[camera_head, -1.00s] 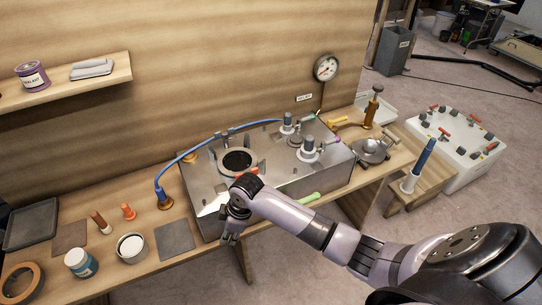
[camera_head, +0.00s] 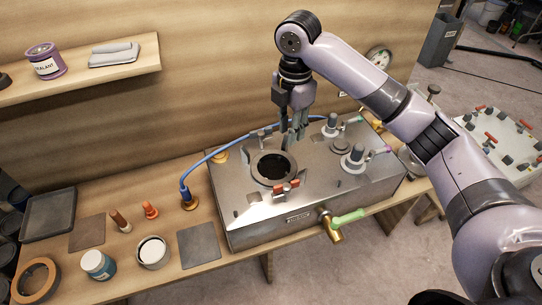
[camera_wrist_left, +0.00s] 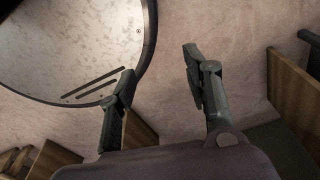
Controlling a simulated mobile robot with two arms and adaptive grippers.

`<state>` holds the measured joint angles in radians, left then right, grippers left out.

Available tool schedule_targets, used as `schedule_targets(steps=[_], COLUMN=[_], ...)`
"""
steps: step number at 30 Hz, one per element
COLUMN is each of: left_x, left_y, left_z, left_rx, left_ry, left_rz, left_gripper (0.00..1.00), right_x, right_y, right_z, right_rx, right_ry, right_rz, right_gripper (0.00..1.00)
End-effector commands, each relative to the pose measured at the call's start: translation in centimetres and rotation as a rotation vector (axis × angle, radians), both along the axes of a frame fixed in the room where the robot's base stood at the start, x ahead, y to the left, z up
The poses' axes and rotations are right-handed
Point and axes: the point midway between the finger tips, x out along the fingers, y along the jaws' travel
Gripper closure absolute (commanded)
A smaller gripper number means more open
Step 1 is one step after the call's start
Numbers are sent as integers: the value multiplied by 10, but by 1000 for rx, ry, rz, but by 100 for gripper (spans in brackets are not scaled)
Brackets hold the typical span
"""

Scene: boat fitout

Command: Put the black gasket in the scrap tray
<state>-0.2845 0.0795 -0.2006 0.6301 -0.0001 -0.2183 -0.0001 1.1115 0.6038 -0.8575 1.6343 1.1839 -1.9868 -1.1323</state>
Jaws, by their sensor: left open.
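A black ring, which looks like the gasket (camera_head: 257,176), lies at the round opening on top of the metal tank. Whether it sits on the rim or inside it is hard to tell. A dark grey shallow tray (camera_head: 48,215), likely the scrap tray, lies empty at the far left of the bench; no label is readable. My right gripper (camera_head: 293,145) points down just above and behind the opening, its dark fingers close together; their gap is unclear. My left gripper (camera_wrist_left: 158,78) is open and empty in the left wrist view, over the floor.
The metal tank (camera_head: 315,205) carries upright fittings, an orange-red clamp (camera_head: 285,187) and a green-handled valve (camera_head: 345,218). A blue hose (camera_head: 215,153) arches behind it. A white cup (camera_head: 152,252), blue jar (camera_head: 97,264) and tape roll (camera_head: 35,280) stand left. A shelf (camera_head: 110,70) overhangs the bench.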

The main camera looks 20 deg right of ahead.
Motion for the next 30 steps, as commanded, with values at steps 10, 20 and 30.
schedule_targets(steps=[10,20,30], left_x=[-24,-30,-7], left_y=[2,2,0], left_z=[13,25,43], left_rx=[3,5,1], left_ry=[35,45,9], left_rz=[1,1,1], left_gripper=[55,55,55], right_x=[-1,0,-5], right_y=[-2,-1,2], right_z=[-48,-109,-139], right_rx=[-6,-4,-5], right_ry=[9,5,8], right_rz=[11,10,10], right_gripper=[74,74,74])
